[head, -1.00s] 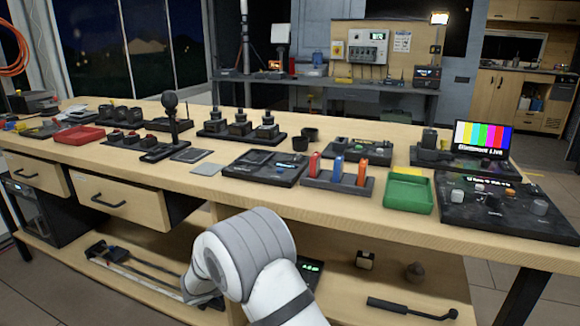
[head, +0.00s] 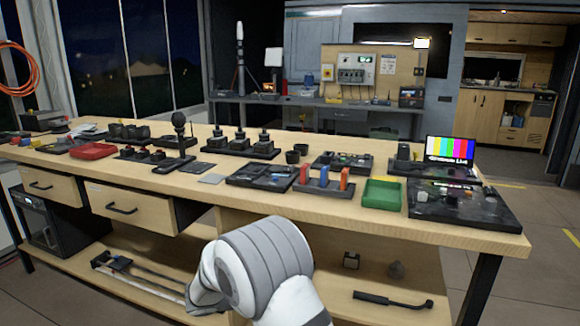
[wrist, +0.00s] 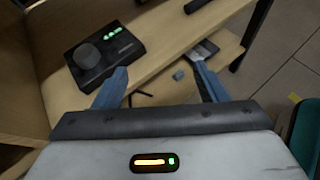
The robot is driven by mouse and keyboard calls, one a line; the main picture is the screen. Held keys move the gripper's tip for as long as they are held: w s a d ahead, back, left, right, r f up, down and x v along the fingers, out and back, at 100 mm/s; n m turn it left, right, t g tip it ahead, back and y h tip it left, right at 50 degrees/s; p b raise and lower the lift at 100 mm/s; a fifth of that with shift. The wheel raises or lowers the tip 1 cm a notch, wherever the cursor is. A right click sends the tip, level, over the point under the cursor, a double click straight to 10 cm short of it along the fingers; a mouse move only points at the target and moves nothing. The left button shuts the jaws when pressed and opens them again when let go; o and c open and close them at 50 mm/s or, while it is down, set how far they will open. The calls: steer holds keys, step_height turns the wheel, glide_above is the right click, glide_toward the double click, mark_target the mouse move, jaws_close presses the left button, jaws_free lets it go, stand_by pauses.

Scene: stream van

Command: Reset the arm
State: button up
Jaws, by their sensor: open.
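My gripper (wrist: 160,87) shows in the wrist view with its two blue fingers spread wide apart and nothing between them. Beyond the fingers is the lower wooden shelf of the bench. A black device with a round knob and green lit digits (wrist: 104,56) sits on the wood to the upper left of the fingers, apart from them. In the head view my white and grey arm rises in front of the bench at the bottom centre. The gripper itself does not show there.
The wooden bench (head: 120,168) carries a green tray (head: 383,194), a red tray (head: 93,151), a colour-bar screen (head: 450,150) and several black devices. Its drawers (head: 130,206) stand in front on the left. A black-handled tool (head: 390,301) lies on the lower shelf. Floor at right is clear.

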steer(key=s+d+r+m+g+y+p, duration=0.1)
steer(key=s+d+r+m+g+p, duration=0.1)
steer(key=s+d+r+m+p, duration=0.35)
steer(key=s+d+r+m+g+y+p, duration=0.1)
steer(key=s+d+r+m+g+p, duration=0.15)
steer(key=d+r, duration=0.55)
steer(key=s+d+r+m+g+y+p, duration=0.1)
steer(key=s+d+r+m+g+p, duration=0.25)
steer(key=r, duration=0.55)
steer(key=s+d+r+m+t+y+p, duration=0.2)
steer(key=s+r+m+y+p, duration=0.5)
steer(key=s+r+m+p, duration=0.6)
steer(key=s+d+r, duration=0.1)
steer(key=s+r, duration=0.1)
steer(key=s, duration=0.3)
steer(key=shift+s+d+r+t, duration=0.15)
steer(key=shift+r+t, duration=0.05)
steer(key=shift+t, duration=0.2)
